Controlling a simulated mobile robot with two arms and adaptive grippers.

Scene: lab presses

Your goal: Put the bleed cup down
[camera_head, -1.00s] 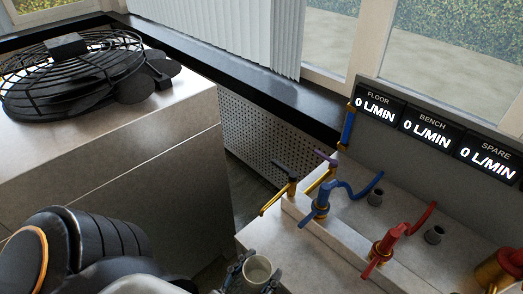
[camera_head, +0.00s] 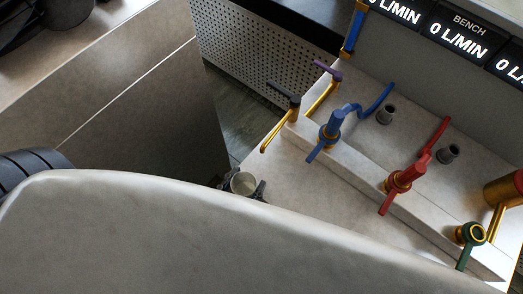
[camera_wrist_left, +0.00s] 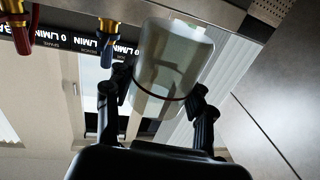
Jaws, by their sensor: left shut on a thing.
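The bleed cup (camera_head: 243,183) is a small pale cup, seen from above in the head view at the left end of the bench. My left gripper (camera_head: 242,187) is shut on it, with one finger on each side. In the left wrist view the translucent cup (camera_wrist_left: 168,70) stands between the two fingers of the left gripper (camera_wrist_left: 160,100), with a dark ring around it. Whether the cup touches the bench top cannot be told. My right gripper is not in view.
The bench (camera_head: 300,205) carries a blue valve (camera_head: 331,130), a red valve (camera_head: 405,176), a green-handled valve (camera_head: 470,236) and brass pipes (camera_head: 322,98). Flow displays (camera_head: 460,35) are behind. A grey cabinet (camera_head: 140,100) stands left across a floor gap. My pale arm link hides the foreground.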

